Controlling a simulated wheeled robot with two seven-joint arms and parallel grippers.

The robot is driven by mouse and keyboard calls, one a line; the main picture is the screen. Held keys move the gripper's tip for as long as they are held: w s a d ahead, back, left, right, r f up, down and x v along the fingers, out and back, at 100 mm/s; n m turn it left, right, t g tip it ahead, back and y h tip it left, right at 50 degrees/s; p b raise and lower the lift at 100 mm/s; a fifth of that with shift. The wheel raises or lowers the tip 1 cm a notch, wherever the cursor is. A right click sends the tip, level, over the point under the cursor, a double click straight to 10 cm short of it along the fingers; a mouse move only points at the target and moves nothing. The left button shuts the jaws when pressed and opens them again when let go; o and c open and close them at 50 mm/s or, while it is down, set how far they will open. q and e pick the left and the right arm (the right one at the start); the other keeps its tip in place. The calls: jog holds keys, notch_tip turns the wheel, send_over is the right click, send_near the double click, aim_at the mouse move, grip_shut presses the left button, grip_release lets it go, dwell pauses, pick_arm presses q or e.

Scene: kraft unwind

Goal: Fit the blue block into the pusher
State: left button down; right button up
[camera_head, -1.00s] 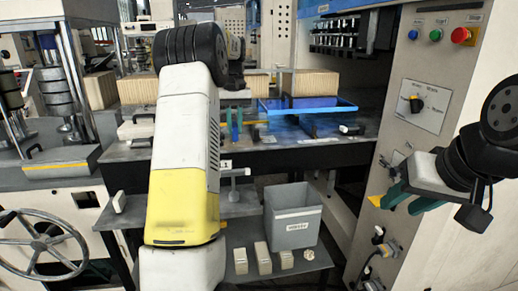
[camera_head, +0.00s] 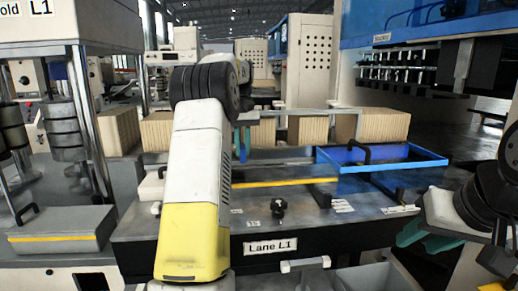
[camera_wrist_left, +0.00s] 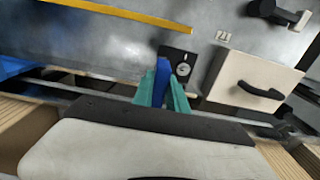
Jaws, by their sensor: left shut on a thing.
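The blue block (camera_wrist_left: 161,84) is held upright between the two teal fingers of my left gripper (camera_wrist_left: 163,92) in the left wrist view. In the head view the left gripper (camera_head: 242,140) is small and partly hidden behind my own arm, above the bench. Beside the block in the wrist view lie a dark plate with a round dial-like part (camera_wrist_left: 183,69) and a cream block with a black handle (camera_wrist_left: 255,85). I cannot tell for certain which part is the pusher. My right gripper (camera_head: 424,235) has its teal fingers apart and empty at lower right.
A blue frame with a black handle (camera_head: 432,163) lies on the bench (camera_head: 300,222) at right. Stacks of brown kraft sheets (camera_head: 308,130) stand behind. A yellow strip (camera_head: 285,181) crosses the bench. A grey bin (camera_head: 372,278) shows at the bottom edge.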

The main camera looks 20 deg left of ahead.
pick_arm(q)
jog(key=shift+f, duration=3.05)
jog(key=shift+f, duration=1.1)
dwell(0.5)
jog(key=c, duration=1.3)
grip_release()
jog(key=shift+o, duration=0.2)
jog(key=shift+r, duration=0.1)
